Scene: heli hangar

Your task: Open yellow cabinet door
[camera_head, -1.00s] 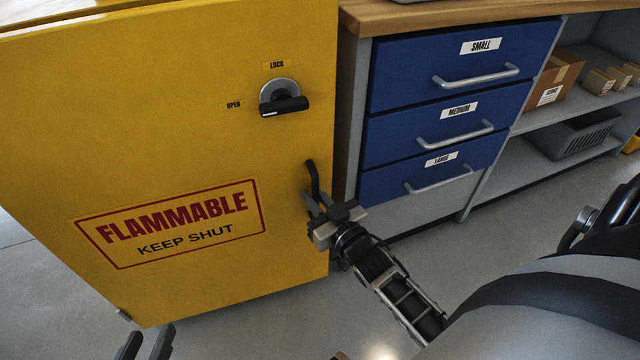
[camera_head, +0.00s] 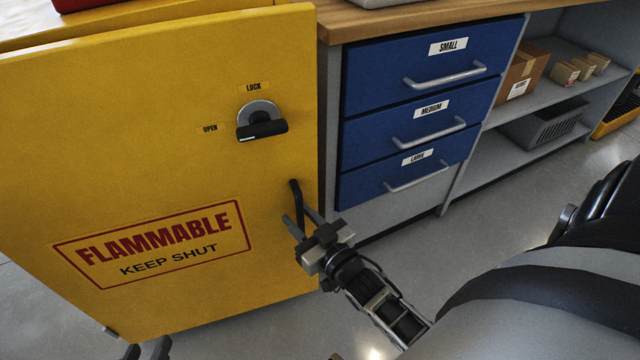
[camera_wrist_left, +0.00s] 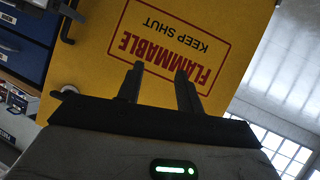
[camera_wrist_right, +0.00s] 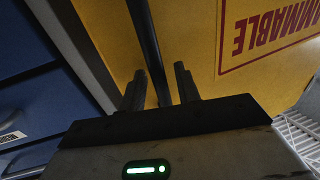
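The yellow cabinet door (camera_head: 120,120) fills the left of the head view. I cannot tell for sure whether it stands ajar. Its round lock knob (camera_head: 260,120) has its black lever lying level, white mark toward the OPEN label. A black bar handle (camera_head: 296,198) sits low near the door's right edge. My right gripper (camera_head: 302,224) is at this handle; in the right wrist view the bar (camera_wrist_right: 147,45) runs between its spread fingers (camera_wrist_right: 160,88). My left gripper (camera_head: 146,350) is open and empty, low before the door; its fingers (camera_wrist_left: 158,82) face the FLAMMABLE sign (camera_wrist_left: 170,48).
A workbench with blue drawers (camera_head: 425,110) and metal handles stands right of the cabinet. Grey shelves (camera_head: 540,110) with boxes (camera_head: 522,78) and a grey basket (camera_head: 545,125) are further right. A red object (camera_head: 80,4) lies on the cabinet top. Grey floor (camera_head: 500,240) is clear in front.

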